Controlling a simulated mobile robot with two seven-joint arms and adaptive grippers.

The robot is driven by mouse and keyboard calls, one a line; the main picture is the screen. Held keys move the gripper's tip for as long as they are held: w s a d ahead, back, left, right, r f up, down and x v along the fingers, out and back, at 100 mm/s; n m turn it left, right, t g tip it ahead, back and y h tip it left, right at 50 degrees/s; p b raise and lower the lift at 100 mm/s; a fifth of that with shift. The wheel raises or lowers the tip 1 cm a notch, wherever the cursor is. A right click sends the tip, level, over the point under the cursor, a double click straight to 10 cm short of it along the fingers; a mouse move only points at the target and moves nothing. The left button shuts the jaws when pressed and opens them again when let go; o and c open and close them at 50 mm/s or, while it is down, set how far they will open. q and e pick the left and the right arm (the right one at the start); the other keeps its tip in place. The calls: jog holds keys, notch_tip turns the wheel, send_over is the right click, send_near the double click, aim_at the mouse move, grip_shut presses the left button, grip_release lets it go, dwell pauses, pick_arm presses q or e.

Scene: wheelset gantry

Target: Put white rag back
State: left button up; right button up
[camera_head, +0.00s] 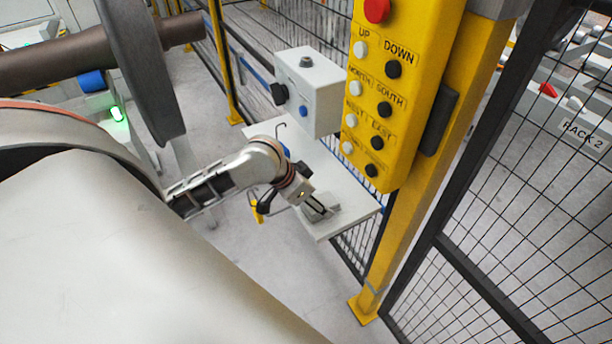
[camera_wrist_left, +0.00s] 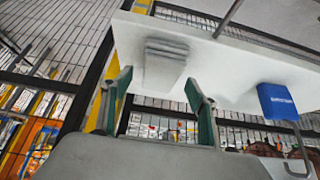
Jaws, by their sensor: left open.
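A folded, pale grey-white rag (camera_head: 330,214) lies on the small white shelf (camera_head: 357,208), near its front end. It also shows in the left wrist view (camera_wrist_left: 166,60) as a flat layered stack on the white surface. My left gripper (camera_head: 318,208) is at the rag in the head view and partly covers it. In the left wrist view my left gripper (camera_wrist_left: 158,82) has its two green-lined fingers wide apart, with the rag ahead of the gap and nothing held between them. Contact with the rag cannot be told. My right gripper is not in view.
A yellow button panel (camera_head: 400,100) on a yellow post stands right of the shelf. A grey control box (camera_head: 315,95) stands over its back part. A blue item (camera_wrist_left: 277,101) is at the shelf in the wrist view. Black mesh fence (camera_head: 500,220) closes the right side.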

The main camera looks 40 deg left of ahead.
pick_arm(q)
jog(key=v, duration=1)
jog(key=shift+d+f, duration=0.1)
jog(key=s+a+f+m+t+y, duration=0.1)
jog(key=s+a+f+m+y, duration=0.15)
jog(key=s+f+y, duration=0.6)
jog(key=s+d+f+n+t+h, duration=0.1)
jog(key=d+f+n+t+h, duration=0.2)
jog(key=d+f+h, duration=0.5)
jog(key=d+f, duration=0.6)
jog(key=f, duration=0.1)
jog(key=shift+s+f, duration=0.35)
jog(key=shift+s, duration=0.05)
